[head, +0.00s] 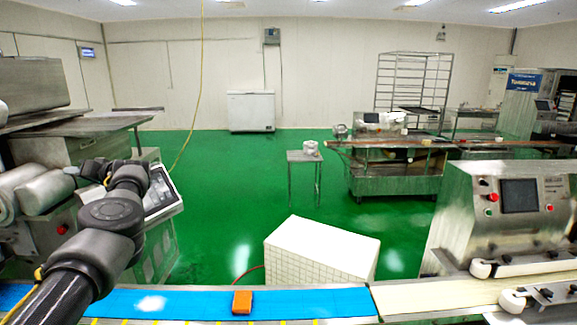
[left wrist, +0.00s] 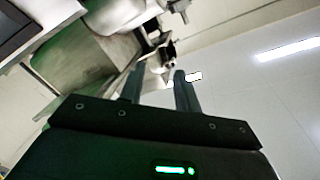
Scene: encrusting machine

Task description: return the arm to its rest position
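My left arm (head: 105,215) rises from the lower left of the head view and bends at a dark joint. Its left gripper (head: 84,171) is at the far end, in front of the steel machine at the left and beside a tilted control panel (head: 161,192). In the left wrist view the two fingers of my left gripper (left wrist: 158,78) stand apart with nothing held between them. Steel machine parts (left wrist: 115,50) show beyond the fingertips; whether they touch cannot be told. My right arm and gripper are not in view.
A blue conveyor belt (head: 190,304) runs along the front with an orange block (head: 242,302) on it. A white box-shaped block (head: 322,250) stands behind it. A steel machine (head: 500,215) with a screen is at the right. Green floor (head: 225,190) is clear in the middle.

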